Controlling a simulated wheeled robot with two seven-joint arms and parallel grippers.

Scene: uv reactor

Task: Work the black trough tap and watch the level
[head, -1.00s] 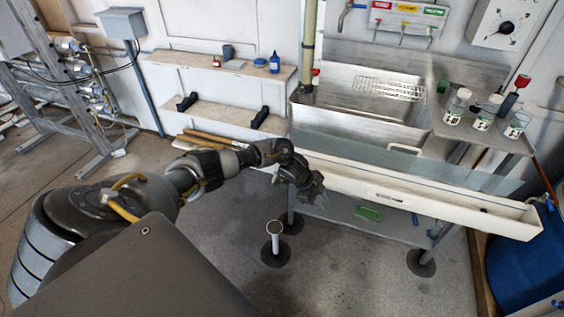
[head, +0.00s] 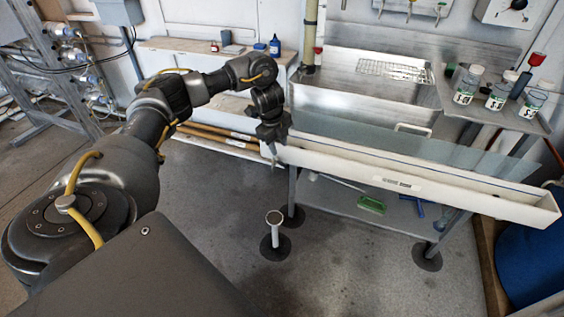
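The long white trough (head: 470,198) runs across the front of the steel sink bench, from the middle of the view to the lower right. My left gripper (head: 271,153) points down at the trough's left end, overlapping it in the picture. I cannot tell whether it touches the trough, and its fingers are too small and dark to show whether they are open. I cannot make out a black tap; the trough's left end is partly hidden behind the gripper. The water level inside the trough does not show clearly. My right gripper is out of view.
A steel sink (head: 365,98) stands behind the trough, with a clear panel (head: 400,150) between. Bottles (head: 467,84) stand on the right side shelf. A white floor pipe (head: 274,230) rises below the gripper. A blue barrel (head: 530,265) is at the lower right.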

